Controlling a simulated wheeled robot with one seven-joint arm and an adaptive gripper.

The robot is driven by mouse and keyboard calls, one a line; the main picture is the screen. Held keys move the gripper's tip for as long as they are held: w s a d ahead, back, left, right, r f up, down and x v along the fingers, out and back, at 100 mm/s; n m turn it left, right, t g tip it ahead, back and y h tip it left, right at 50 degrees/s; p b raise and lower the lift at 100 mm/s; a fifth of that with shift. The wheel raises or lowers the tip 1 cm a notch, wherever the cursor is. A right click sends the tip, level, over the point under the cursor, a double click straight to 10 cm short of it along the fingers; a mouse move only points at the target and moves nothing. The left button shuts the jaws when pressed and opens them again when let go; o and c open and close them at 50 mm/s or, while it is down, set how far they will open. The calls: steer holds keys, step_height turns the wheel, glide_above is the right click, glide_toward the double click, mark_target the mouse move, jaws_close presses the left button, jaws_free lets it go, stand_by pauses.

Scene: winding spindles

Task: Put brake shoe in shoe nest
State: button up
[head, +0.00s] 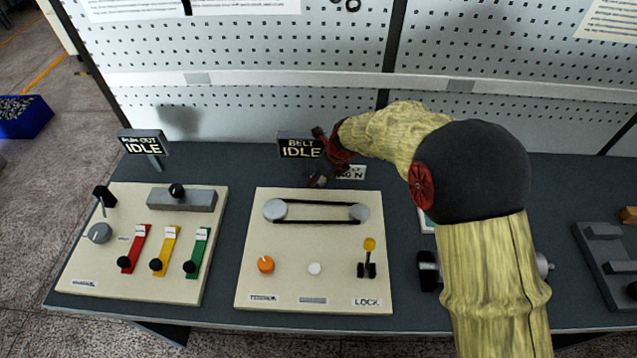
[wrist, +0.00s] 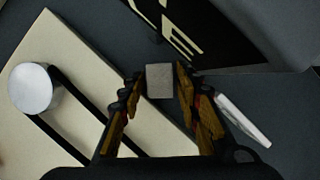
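My gripper (head: 321,178) is above the table behind the middle panel, in front of the BELT IDLE sign. In the head view the block is too small and dark to make out clearly. I cannot tell which thing is the shoe nest. A dark tray (head: 594,279) with grey blocks is at the far right edge.
The middle panel (head: 290,240) carries a belt on two pulleys, knobs and a yellow-tipped lever. The left panel (head: 75,265) has coloured levers. The BELT IDLE sign (head: 299,146) stands close to my gripper. A spindle-like part (head: 429,271) is partly hidden behind my arm.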

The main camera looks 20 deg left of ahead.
steer(key=shift+c, duration=0.7)
jaws_close()
steer(key=shift+r, duration=0.2)
steer(key=shift+r+p, duration=0.45)
steer(key=shift+r, duration=0.2)
steer(key=shift+s, duration=0.1)
steer(key=shift+s+d+f+t+y+b, duration=0.1)
steer(key=shift+d+t+y+b, duration=0.25)
steer(key=shift+y+b, duration=0.35)
steer(key=shift+d+t+y+b, duration=0.1)
steer(key=shift+t+y+b, duration=0.25)
steer(key=shift+y+b, duration=0.05)
steer(key=shift+s+d+f+y+b, duration=0.15)
steer(key=shift+y+b, duration=0.15)
steer(key=shift+b, duration=0.4)
